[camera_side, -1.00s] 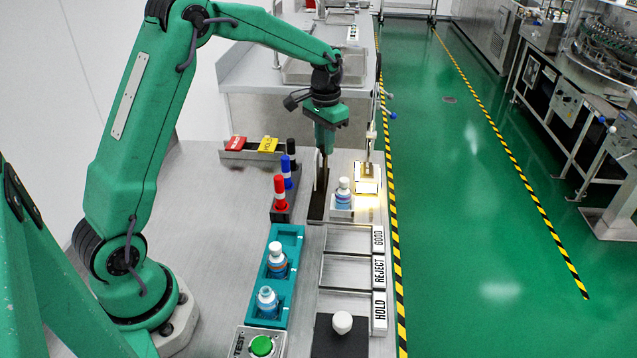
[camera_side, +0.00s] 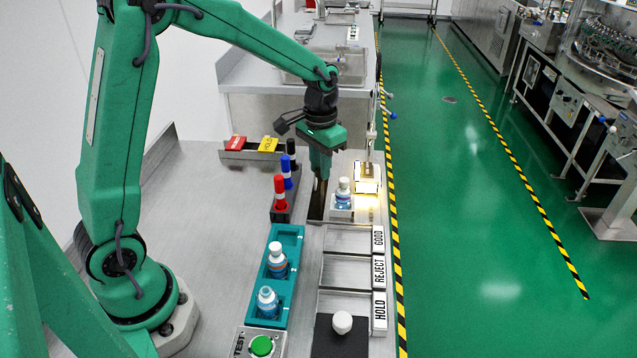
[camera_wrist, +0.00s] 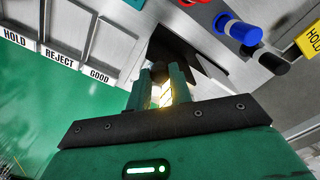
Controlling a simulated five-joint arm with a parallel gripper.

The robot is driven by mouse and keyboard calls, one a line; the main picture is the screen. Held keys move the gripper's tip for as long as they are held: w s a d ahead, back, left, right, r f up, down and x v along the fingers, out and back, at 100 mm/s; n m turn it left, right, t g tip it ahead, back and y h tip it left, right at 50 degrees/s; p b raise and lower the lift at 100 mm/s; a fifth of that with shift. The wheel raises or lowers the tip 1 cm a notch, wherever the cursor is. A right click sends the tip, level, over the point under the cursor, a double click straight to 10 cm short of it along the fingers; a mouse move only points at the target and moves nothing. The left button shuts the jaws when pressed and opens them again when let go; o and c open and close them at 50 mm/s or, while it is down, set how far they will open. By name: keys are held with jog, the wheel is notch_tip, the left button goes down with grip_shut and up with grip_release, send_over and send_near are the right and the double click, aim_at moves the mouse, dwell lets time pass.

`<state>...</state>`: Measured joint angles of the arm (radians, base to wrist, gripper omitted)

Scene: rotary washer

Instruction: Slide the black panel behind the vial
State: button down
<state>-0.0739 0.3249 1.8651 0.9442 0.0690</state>
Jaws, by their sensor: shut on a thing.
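The black panel (camera_side: 317,203) stands upright just left of the vial's holder in the side view. My gripper (camera_side: 320,177) is over it, fingers pointing down, shut on its upper part. The vial (camera_side: 343,192), with a white cap and blue label, stands upright in a white holder (camera_side: 342,213). In the wrist view my gripper's fingers (camera_wrist: 163,80) show with a bright glow between them, and a dark surface that looks like the panel (camera_wrist: 178,42) lies beyond. I cannot make out the vial there.
A lit lamp box (camera_side: 368,178) stands behind the vial to the right. A marker rack (camera_side: 283,212) is close on the left. A teal rack (camera_side: 290,238) with two vials and the GOOD, REJECT and HOLD trays (camera_side: 347,271) lie nearer.

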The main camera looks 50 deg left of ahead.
jog(key=shift+s+d+r, duration=0.1)
jog(key=shift+d, duration=0.15)
jog(key=c, duration=1.3)
grip_release()
jog(key=shift+a, duration=0.1)
jog(key=shift+o, duration=0.2)
notch_tip(320, 180, up, 8)
jog(key=shift+f, duration=0.25)
jog(key=shift+r, duration=0.15)
jog(key=shift+s, duration=0.1)
jog(key=shift+s+r, duration=0.15)
jog(key=shift+r, duration=0.05)
jog(key=s+d+r+t, duration=0.1)
jog(key=s+r+t, duration=0.1)
jog(key=s, duration=0.8)
jog(key=s+d+r+t, duration=0.1)
jog(key=s+d+t, duration=0.1)
jog(key=s, duration=0.8)
jog(key=shift+r+t, duration=0.35)
jog(key=shift+t, duration=0.45)
